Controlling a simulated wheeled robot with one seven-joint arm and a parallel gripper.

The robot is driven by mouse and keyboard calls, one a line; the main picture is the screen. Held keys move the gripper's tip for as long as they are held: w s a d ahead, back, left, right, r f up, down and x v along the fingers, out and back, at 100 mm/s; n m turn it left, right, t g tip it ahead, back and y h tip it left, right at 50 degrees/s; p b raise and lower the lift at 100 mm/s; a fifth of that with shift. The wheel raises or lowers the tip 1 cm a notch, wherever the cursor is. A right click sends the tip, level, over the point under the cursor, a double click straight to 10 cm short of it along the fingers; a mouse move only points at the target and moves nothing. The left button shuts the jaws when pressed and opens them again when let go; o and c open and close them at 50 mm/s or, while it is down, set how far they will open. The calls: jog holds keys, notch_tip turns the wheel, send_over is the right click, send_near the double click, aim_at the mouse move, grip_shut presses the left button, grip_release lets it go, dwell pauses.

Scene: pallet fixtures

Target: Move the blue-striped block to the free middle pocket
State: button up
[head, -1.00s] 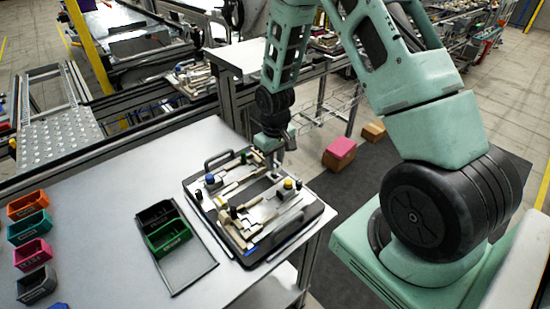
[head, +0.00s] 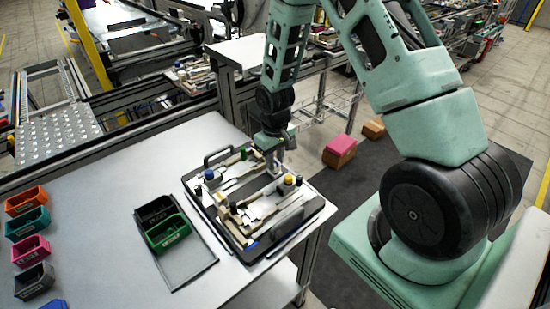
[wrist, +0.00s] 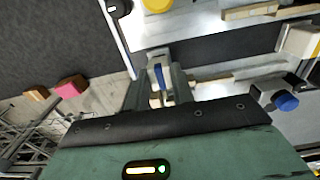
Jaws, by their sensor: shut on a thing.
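My gripper (wrist: 161,88) is shut on the blue-striped block (wrist: 158,72), a pale grey piece with a blue stripe that shows between the fingers in the wrist view. In the head view my gripper (head: 274,165) points down over the far right part of the fixture pallet (head: 297,234), a black-rimmed plate with two fixture rows. A dark strip (wrist: 225,51) runs between the rows, beyond the held block in the wrist view. The block is hard to make out in the head view. I cannot tell which recess is the free middle pocket, or whether the block touches the pallet.
A yellow knob (head: 289,180) and a blue knob (head: 209,175) stand up from the fixtures. A dark tray with a green bin (head: 168,232) is left of the pallet. Coloured bins (head: 28,222) line the table's left side. The table between is clear.

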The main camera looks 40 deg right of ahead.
jog(key=shift+f, duration=0.3)
jog(key=o, duration=1)
jog(key=shift+o, duration=0.2)
jog(key=shift+r, duration=0.1)
notch_tip(320, 180, up, 17)
jog(key=b, duration=0.2)
jog(key=shift+r+b, duration=0.15)
jog(key=shift+b, duration=0.25)
